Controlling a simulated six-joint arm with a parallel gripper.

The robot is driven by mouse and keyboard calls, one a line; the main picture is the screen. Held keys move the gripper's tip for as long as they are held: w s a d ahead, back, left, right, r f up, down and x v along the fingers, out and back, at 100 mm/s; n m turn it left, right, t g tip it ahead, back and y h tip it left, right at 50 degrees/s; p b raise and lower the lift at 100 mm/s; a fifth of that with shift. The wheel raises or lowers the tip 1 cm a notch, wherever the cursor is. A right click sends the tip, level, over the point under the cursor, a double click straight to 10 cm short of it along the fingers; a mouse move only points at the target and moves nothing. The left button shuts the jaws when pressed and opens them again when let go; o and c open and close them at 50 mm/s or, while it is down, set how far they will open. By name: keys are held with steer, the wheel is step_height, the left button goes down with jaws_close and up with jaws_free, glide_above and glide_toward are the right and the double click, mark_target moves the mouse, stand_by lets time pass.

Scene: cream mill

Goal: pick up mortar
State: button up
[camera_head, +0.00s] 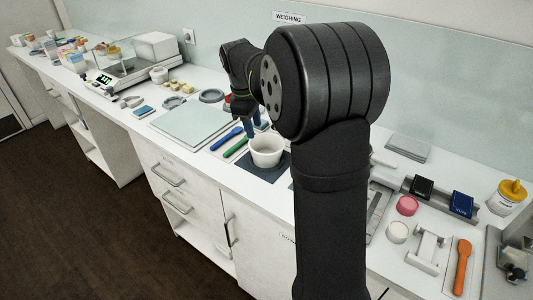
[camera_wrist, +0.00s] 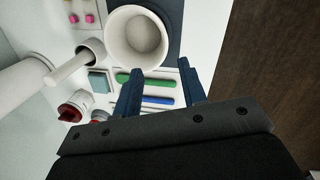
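The mortar looks like a white round bowl (camera_head: 266,156) standing upright on a dark square mat (camera_head: 249,169) on the bench. It also shows at the top of the wrist view (camera_wrist: 138,38), empty inside, on the mat (camera_wrist: 172,12). My gripper (camera_head: 249,130) is at the bowl's back left in the head view, partly hidden by my own arm. In the wrist view the blue fingers of my gripper (camera_wrist: 158,76) are apart with nothing held between them. Their tips are near the bowl's rim; I cannot tell whether they touch it.
A green spatula (camera_wrist: 140,80) and a blue one (camera_wrist: 158,100) lie beside the bowl under the fingers. A white pestle-like rod (camera_wrist: 70,65) and a red-capped jar (camera_wrist: 75,106) are close by. A pale board (camera_head: 195,122) lies left. The bench's front edge is near.

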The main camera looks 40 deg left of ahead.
glide_above(262, 164)
steer(key=a, duration=0.1)
step_height(262, 164, down, 9)
steer(key=shift+s+a+r, duration=0.1)
steer(key=shift+r, duration=0.05)
steer(key=shift+d+f, duration=0.25)
steer(key=shift+f, duration=1.05)
steer(key=shift+d+f, duration=0.25)
steer(key=shift+f, duration=1.05)
jaws_close()
